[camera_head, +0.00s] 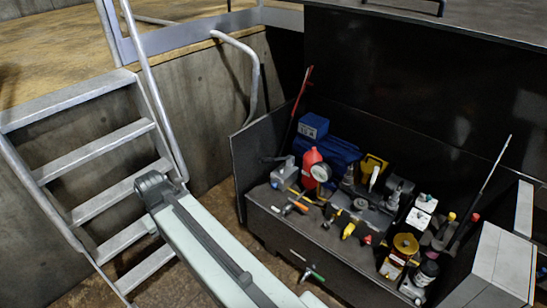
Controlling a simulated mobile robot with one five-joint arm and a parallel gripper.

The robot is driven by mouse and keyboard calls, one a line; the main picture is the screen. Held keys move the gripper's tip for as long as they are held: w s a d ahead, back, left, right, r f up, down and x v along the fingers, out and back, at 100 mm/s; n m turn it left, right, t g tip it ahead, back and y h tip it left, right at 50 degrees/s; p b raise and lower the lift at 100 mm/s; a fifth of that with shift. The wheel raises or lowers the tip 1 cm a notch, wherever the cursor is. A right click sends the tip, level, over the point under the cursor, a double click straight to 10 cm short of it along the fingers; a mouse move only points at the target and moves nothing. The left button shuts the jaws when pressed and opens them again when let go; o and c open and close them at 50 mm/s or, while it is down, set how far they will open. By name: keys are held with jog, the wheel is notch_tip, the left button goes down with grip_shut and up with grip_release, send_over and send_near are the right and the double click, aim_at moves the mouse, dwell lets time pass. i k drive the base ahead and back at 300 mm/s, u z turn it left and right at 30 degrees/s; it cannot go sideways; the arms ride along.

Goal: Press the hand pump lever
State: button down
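A long thin lever with a red upper end (304,84) leans at the left end of the dark workbench. Its black rod runs down behind the items on the bench. Another thin rod (488,180) rises at the right end of the bench, beside small parts with red and yellow tops. I cannot tell for sure which of the two is the hand pump lever. My pale arm (215,245) reaches up from the bottom and ends in a dark grey block left of the bench, apart from both rods. No gripper fingers show.
The bench (290,232) carries a red bottle (313,166), a blue machine (335,150), a yellow item (373,167) and several tools. Metal stairs (95,160) with handrails stand at left. A grey box (503,262) is at lower right. Some floor is clear between stairs and bench.

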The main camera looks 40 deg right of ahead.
aim_at(261, 161)
jog(key=z, duration=0.3)
jog(key=i, duration=0.95)
